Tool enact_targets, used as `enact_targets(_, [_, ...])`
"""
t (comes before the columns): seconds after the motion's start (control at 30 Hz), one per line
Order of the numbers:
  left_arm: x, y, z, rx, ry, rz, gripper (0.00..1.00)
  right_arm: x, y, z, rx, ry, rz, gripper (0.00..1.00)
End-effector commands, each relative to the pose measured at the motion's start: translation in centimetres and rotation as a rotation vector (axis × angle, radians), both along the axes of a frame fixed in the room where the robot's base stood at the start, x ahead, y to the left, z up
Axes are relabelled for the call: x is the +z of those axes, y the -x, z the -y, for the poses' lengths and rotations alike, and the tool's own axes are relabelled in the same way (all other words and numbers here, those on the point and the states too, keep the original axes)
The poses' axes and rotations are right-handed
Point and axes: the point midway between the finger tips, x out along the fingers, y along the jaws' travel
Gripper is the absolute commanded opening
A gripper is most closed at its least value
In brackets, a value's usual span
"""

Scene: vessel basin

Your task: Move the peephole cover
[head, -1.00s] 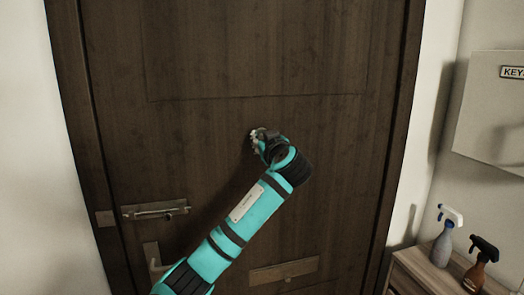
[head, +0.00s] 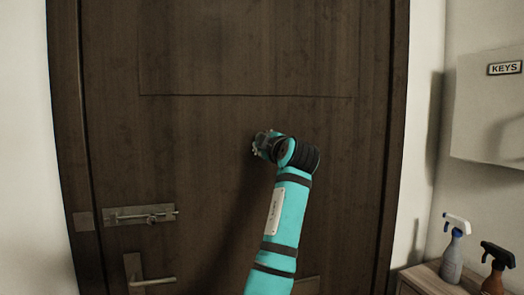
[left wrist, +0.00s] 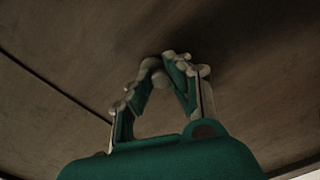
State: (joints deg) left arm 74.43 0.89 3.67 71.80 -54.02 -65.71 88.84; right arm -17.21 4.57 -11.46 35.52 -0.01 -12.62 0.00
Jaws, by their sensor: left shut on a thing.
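My left gripper (head: 264,145) is up against the dark wooden door (head: 215,60), near its middle and just below the upper panel line. In the left wrist view the fingers (left wrist: 158,82) close in on a small, dim, rounded piece (left wrist: 157,74) at the door face, which looks like the peephole cover. Its shape and position are hard to make out there. In the head view the gripper and wrist hide the cover. My right gripper is in neither view.
A slide latch (head: 140,215) and a door handle (head: 150,281) sit low on the door's left side. A KEYS box (head: 490,110) hangs on the right wall. Two spray bottles (head: 454,248) (head: 495,268) stand on a wooden cabinet (head: 432,277) at the lower right.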

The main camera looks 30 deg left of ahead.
Motion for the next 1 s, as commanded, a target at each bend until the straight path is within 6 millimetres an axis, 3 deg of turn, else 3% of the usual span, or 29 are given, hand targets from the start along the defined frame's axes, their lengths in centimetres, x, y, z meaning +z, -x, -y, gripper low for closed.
enact_targets(0.4, [-0.47, -0.52, 0.38, 0.002, 0.124, 0.131, 0.00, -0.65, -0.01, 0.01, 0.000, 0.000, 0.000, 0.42])
enact_targets(0.93, [-0.55, -0.61, 0.43, 0.001, 0.138, 0.146, 0.00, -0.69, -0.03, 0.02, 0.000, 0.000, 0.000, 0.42])
enact_targets(0.97, [-0.55, -0.61, 0.43, 0.002, 0.139, 0.146, 0.18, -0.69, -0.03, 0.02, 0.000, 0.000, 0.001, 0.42])
enact_targets(1.0, [-0.54, -0.62, 0.43, 0.001, 0.138, 0.146, 0.23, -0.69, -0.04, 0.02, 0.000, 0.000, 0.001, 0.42])
